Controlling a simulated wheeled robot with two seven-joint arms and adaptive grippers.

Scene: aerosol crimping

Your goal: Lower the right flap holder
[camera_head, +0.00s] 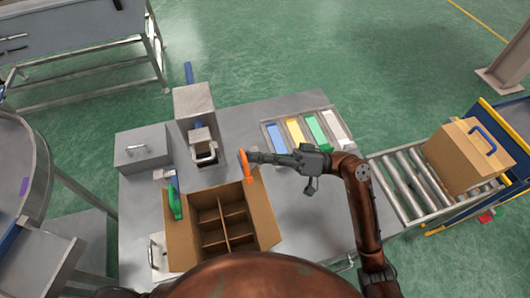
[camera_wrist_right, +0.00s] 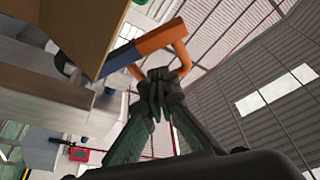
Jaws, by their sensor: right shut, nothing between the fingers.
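The right flap holder, orange (camera_head: 246,166), stands at the upper right corner of the open carton (camera_head: 254,207), by its right flap. In the right wrist view the orange holder (camera_wrist_right: 162,38) is a bent bar with two downturned ends and a blue part beside it. My right gripper (camera_head: 254,157) is shut and empty, with its fingertips right at the holder. In the wrist view the closed fingertips (camera_wrist_right: 158,76) sit just below the bar, between its ends; I cannot tell whether they touch. A green holder (camera_head: 175,203) is on the carton's left flap. My left gripper is not in view.
The carton has empty divided compartments and rests on a grey table (camera_head: 305,215). A press-like machine (camera_head: 194,102) stands behind it. A tray of coloured strips (camera_head: 328,115) lies at the back right. A roller conveyor (camera_head: 402,186) with a closed carton (camera_head: 462,160) is farther right.

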